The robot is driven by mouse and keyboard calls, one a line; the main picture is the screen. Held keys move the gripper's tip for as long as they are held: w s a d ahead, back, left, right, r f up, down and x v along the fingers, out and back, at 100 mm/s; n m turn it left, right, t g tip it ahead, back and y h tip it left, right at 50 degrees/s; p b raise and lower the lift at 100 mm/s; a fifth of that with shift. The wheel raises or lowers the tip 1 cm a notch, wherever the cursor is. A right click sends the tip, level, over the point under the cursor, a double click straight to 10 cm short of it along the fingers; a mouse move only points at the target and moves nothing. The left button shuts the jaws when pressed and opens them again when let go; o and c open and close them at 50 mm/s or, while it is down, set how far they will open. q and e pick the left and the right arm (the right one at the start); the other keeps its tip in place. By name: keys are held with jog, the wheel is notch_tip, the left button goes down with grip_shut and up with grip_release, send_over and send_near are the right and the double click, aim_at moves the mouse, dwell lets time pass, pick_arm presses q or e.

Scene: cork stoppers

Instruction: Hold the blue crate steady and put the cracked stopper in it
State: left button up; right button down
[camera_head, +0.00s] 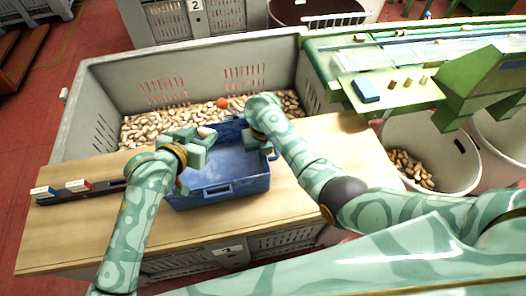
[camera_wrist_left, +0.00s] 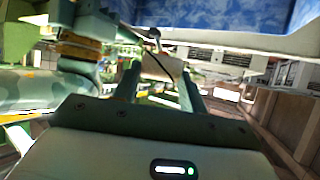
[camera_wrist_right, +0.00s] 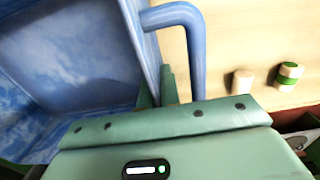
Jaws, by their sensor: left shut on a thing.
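The blue crate (camera_head: 225,189) stands on the wooden table, open side up, and looks empty where I can see inside. My left gripper (camera_head: 197,142) is above its far left corner, shut on a pale cork stopper (camera_head: 206,132). My right arm hides part of that side.
A grey bin (camera_head: 100,110) of many stoppers lies behind the table (camera_head: 110,222). A plain stopper (camera_wrist_right: 243,82) and a green-banded one (camera_wrist_right: 288,75) stand right of the crate. An orange ball (camera_head: 222,103) lies among the stoppers.

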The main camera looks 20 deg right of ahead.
pick_arm(q)
jog(key=shift+f, duration=1.7)
jog(key=o, duration=1)
jog(key=shift+o, duration=0.2)
jog(key=v, duration=1.2)
